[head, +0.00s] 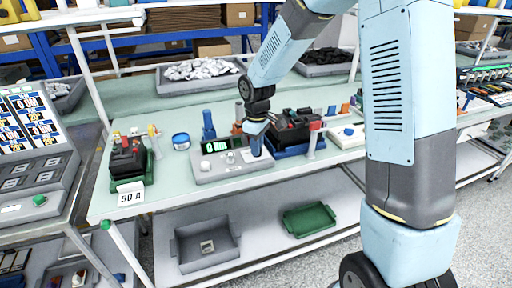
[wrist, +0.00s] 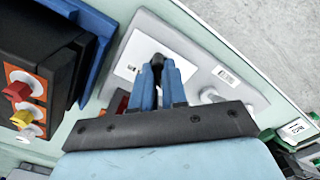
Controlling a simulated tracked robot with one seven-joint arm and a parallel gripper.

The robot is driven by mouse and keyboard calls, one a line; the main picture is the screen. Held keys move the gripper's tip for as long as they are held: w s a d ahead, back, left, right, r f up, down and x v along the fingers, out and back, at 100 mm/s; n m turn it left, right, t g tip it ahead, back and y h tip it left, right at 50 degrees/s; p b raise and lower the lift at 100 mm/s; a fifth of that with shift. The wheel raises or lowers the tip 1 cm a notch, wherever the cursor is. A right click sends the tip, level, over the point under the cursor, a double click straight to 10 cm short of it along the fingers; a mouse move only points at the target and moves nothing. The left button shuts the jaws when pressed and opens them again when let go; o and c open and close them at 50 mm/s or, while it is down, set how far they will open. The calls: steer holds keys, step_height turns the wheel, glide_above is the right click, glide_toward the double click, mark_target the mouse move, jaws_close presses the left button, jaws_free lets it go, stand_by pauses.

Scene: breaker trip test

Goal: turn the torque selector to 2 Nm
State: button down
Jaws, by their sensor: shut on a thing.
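The grey torque tester (head: 232,171) lies on the bench, with a lit green display (head: 214,146) that seems to read 0 Nm. In the wrist view the tester (wrist: 240,85) carries a white plate, and the dark torque selector (wrist: 157,60) stands on it. My gripper (wrist: 158,82) has its blue fingers shut on the selector, one on each side; they hide part of it. In the head view my gripper (head: 257,146) reaches down onto the right end of the tester and hides the selector there. The selector's scale marks cannot be read.
A black breaker on a green base (head: 128,165) stands left behind a 50 A card (head: 131,198). Another black breaker (head: 290,130) in a blue holder stands close right of my gripper. A blue round tin (head: 181,141) and blue posts stand behind. The front bench edge is near.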

steer(key=shift+n, duration=0.3)
steer(key=c, duration=1.2)
jaws_free()
steer(key=shift+o, duration=0.2)
step_height(320, 180, up, 14)
steer(key=shift+f, duration=0.15)
